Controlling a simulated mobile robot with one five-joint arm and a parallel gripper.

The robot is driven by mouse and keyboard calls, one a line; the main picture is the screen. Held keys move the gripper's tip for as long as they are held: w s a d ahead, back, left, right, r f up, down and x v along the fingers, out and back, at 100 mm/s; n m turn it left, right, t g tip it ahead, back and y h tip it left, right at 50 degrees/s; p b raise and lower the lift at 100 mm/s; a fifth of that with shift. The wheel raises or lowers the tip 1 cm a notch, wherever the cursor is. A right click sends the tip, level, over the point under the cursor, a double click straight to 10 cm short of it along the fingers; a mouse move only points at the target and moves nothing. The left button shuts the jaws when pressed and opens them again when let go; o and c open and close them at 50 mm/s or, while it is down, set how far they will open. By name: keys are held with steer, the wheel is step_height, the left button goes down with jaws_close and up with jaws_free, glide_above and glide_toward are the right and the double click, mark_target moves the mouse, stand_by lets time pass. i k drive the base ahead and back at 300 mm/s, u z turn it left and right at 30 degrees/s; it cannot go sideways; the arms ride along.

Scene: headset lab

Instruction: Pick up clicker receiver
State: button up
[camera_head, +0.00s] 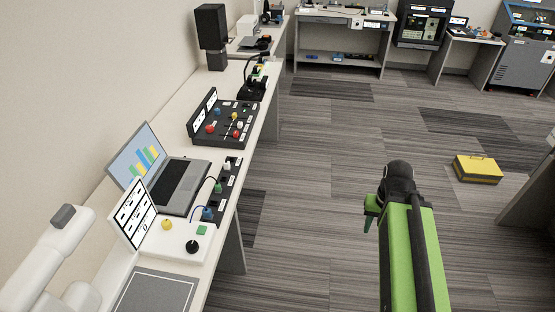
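I cannot pick out a clicker receiver for certain; anything that small is too fine to tell among the devices on the long white desk (258,125) at left. My green and black arm rises from the bottom right over the open floor. My gripper (372,213) seems to be at its far end, by a small green part below a black joint. Its fingers cannot be made out, and nothing is seen held in it. It is well to the right of the desk and apart from it.
The desk bears a laptop (181,187), a white panel box (178,240), a black knob board (224,125), a strip of switches (225,190) and a black speaker (211,27). A white jointed arm (45,255) stands lower left. A yellow case (477,169) lies on the otherwise open carpet.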

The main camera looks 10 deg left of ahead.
mark_target(227, 164)
steer(key=z, duration=0.45)
steer(key=i, duration=3)
steer(key=u, duration=2.1)
steer(key=k, duration=0.25)
steer(key=u, duration=2.35)
steer(key=i, duration=1)
steer(key=u, duration=0.35)
